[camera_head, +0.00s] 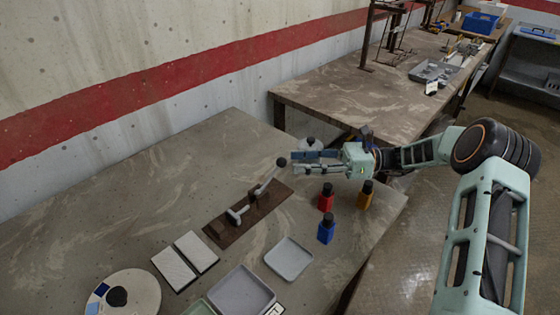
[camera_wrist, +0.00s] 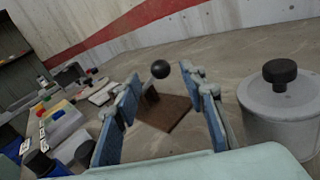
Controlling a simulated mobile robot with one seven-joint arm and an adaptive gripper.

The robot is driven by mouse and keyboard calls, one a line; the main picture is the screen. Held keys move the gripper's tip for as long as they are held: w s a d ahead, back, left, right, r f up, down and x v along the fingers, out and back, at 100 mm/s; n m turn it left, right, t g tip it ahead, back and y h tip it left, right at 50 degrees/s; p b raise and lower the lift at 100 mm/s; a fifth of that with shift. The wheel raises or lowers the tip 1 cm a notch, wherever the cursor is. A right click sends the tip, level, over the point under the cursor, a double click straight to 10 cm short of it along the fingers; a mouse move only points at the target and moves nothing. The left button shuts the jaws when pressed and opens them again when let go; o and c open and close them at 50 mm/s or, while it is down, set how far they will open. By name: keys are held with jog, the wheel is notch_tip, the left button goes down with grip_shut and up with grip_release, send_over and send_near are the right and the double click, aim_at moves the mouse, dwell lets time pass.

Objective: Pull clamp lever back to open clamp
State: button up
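The clamp sits on a brown base plate (camera_head: 225,233) on the near table. Its grey lever (camera_head: 266,181) slants up to the right and ends in a black ball knob (camera_head: 281,162). My gripper (camera_head: 294,161) is just right of the knob, fingers pointing left at it. In the wrist view, my gripper (camera_wrist: 168,92) is open, with blue-padded fingers to either side. The knob (camera_wrist: 160,69) shows between and beyond the fingertips, with the base plate (camera_wrist: 165,113) below. Nothing is between the fingers; most of the lever is hidden behind the knob in the wrist view.
A grey lidded pot (camera_wrist: 280,108) with a black knob stands close to the right finger in the wrist view. Red (camera_head: 326,197), blue (camera_head: 326,229) and yellow (camera_head: 365,194) bottles stand near my gripper. Trays (camera_head: 289,259) and white pads (camera_head: 185,262) lie in front of the clamp.

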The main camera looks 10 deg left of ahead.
aim_at(282, 162)
jog(key=x, duration=0.5)
jog(key=shift+s+a, duration=0.1)
jog(key=shift+a, duration=0.25)
grip_shut()
